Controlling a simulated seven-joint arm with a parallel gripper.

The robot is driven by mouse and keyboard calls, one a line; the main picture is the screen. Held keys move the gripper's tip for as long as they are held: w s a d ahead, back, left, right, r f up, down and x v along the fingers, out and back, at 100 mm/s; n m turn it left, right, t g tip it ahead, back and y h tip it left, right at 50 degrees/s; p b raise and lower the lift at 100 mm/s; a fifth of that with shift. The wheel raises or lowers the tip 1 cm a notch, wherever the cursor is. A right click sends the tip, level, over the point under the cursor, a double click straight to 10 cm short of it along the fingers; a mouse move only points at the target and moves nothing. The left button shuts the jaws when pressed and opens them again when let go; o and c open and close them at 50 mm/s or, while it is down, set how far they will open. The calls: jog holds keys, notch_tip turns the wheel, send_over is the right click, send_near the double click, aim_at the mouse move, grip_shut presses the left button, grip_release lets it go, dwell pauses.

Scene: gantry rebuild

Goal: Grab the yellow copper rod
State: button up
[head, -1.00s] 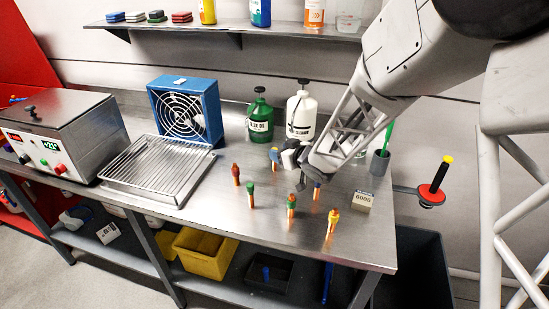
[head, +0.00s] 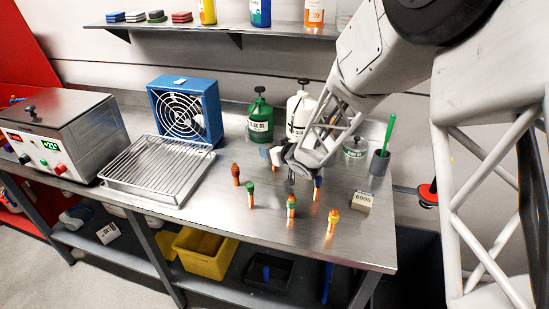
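The copper rod with a yellow top (head: 332,221) stands upright near the front right of the steel bench. My gripper (head: 291,180) points down above the bench, behind and to the left of the yellow rod and apart from it. Its fingers are small and dark here, and I cannot tell whether they are open or shut. Other upright copper rods stand near: a red-topped one (head: 236,174), a green-topped one (head: 250,195), one with a green and orange top (head: 291,206) and a blue-topped one (head: 317,188) close to my gripper.
A small block marked 6005 (head: 362,201) sits right of the yellow rod. A grey cup with a green stick (head: 380,163), a green bottle (head: 260,120) and a white bottle (head: 300,112) stand behind. A wire rack (head: 157,168) lies left. The bench front is clear.

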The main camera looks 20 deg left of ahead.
dwell(0.5)
grip_shut()
jog(key=shift+r, duration=0.15)
jog(key=shift+r, duration=0.45)
jog(key=s+d, duration=0.2)
jog(key=d, duration=0.1)
jog(key=shift+s+d, duration=0.1)
jog(key=shift+d, duration=0.1)
notch_tip(320, 180, up, 14)
jog(key=shift+f, duration=0.1)
dwell(0.5)
